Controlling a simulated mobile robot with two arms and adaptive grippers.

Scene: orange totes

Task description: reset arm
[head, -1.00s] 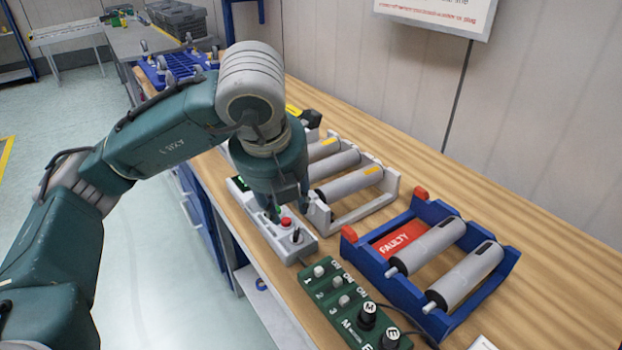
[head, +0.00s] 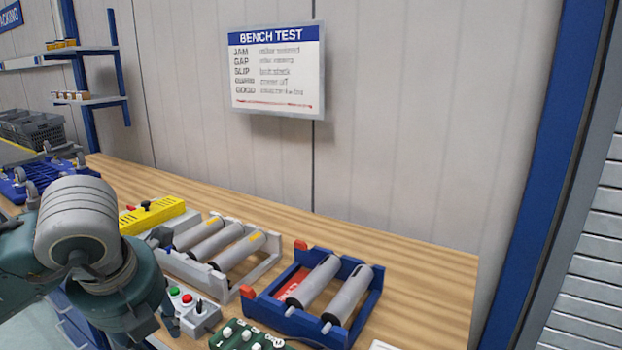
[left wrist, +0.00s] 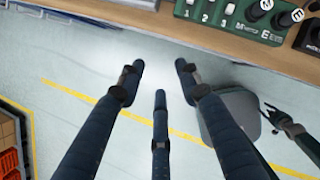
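My left arm comes in from the left in the head view, its gripper (head: 160,325) low beside the grey button box (head: 190,309) and partly cut off by the bottom edge. In the left wrist view my left gripper (left wrist: 160,82) has its dark fingers spread, with nothing between them. They point over the floor, apart from the bench edge. A dark jointed shape at the right of that view looks like my right gripper (left wrist: 287,124); whether it is open is unclear.
The bench (head: 425,290) holds a grey roller rack (head: 262,268), a blue roller frame (head: 372,301), and a green switch panel (head: 240,338), also at the top of the left wrist view (left wrist: 228,22). Open floor (left wrist: 60,60) lies below the bench.

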